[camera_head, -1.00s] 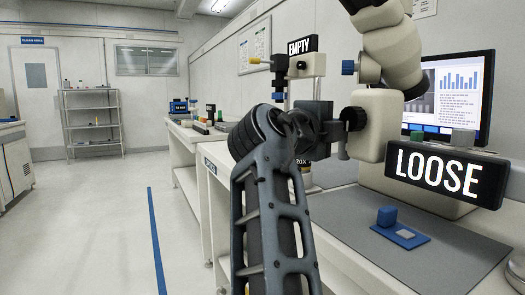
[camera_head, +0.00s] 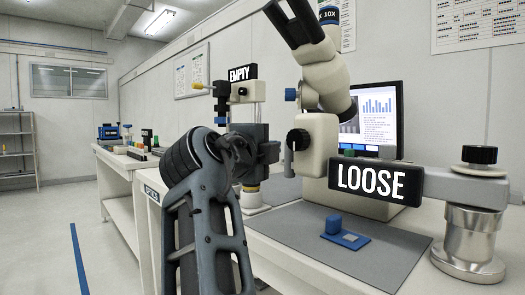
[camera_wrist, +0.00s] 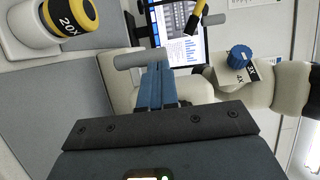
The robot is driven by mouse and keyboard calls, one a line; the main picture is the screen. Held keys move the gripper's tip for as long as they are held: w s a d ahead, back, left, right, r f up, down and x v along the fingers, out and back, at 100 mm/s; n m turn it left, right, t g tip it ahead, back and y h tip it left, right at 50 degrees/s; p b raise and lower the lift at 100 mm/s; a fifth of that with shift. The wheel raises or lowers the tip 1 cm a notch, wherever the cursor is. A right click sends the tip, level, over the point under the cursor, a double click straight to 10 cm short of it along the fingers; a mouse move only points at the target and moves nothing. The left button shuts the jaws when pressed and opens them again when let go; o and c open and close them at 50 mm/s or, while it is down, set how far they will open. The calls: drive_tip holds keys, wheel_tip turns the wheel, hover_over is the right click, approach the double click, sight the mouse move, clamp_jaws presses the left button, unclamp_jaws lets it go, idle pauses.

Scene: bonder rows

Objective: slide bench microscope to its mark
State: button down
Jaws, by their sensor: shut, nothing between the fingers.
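The bench microscope (camera_head: 318,142) is cream-coloured, with dark eyepieces tilted up and a dark focus knob on its side. A black sign reading LOOSE (camera_head: 372,180) hangs in front of its boom. The boom runs right to a silver post (camera_head: 468,240) with a black knob. In the wrist view, the blue fingers of my gripper (camera_wrist: 160,78) are together and empty, close to pale parts of the microscope (camera_wrist: 272,85). I cannot tell whether they touch it. In the head view my arm hides much of the gripper. I cannot make out a mark on the bench.
A grey mat (camera_head: 300,232) with a small blue fixture (camera_head: 345,236) lies under the microscope. A monitor (camera_head: 378,122) stands behind it. Left of it is another device with an EMPTY sign (camera_head: 243,73). The floor at left is clear, with a blue line (camera_head: 78,262).

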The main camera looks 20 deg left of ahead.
drive_tip(key=s+a+p, duration=0.1)
drive_tip(key=s, duration=0.8)
drive_tip(key=shift+s+a, duration=0.2)
drive_tip(key=shift+s, duration=0.15)
